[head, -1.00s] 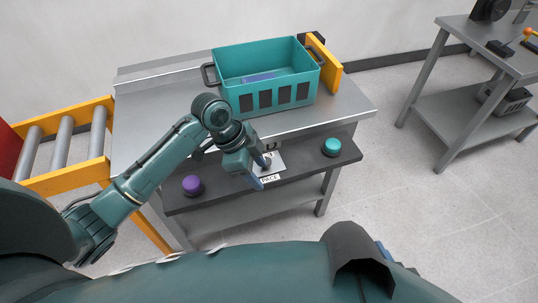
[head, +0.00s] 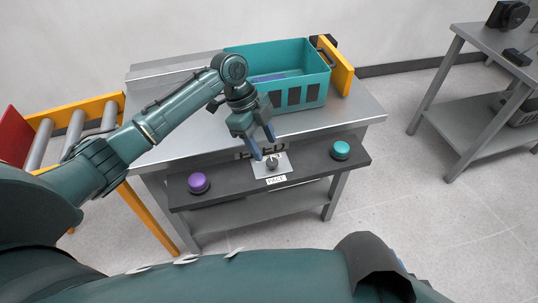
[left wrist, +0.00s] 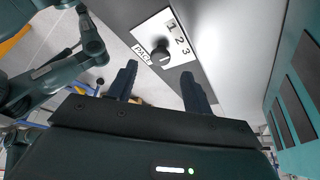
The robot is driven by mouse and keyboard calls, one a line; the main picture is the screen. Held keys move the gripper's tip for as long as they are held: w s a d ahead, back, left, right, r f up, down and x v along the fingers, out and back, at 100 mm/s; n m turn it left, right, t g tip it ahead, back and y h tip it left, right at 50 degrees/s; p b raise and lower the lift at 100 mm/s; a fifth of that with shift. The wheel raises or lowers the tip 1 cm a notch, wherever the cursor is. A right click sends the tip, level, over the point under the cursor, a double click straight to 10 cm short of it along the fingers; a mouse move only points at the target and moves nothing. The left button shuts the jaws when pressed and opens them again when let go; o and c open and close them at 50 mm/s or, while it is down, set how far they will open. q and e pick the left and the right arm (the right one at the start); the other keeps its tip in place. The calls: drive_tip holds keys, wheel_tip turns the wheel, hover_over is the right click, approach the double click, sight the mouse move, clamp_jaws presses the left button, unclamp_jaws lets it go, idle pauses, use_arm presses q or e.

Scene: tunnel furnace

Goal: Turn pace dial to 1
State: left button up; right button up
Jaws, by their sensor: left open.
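The pace dial (head: 272,163) is a small dark knob on a white plate on the front shelf of the grey table. The left wrist view shows the dial (left wrist: 160,55) with the digits 1, 2 and 3 along one side and a PACE label (left wrist: 142,53) on another. I cannot tell clearly which digit it points to. My left gripper (head: 264,147) is open and empty, just behind and above the dial, apart from it. In the left wrist view its fingers (left wrist: 158,72) point toward the dial, which appears between and beyond the tips. My right gripper is not in view.
A purple button (head: 199,183) and a teal button (head: 340,150) flank the dial on the dark shelf (head: 310,165). A teal crate (head: 318,92) stands on the table behind. A roller conveyor (head: 78,133) is at left, another table (head: 480,60) at right.

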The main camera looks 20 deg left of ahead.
sight(271, 161)
use_arm(q)
drive_tip(key=shift+x, duration=2.25)
drive_tip(key=c, duration=1)
drive_tip(key=shift+o, duration=0.2)
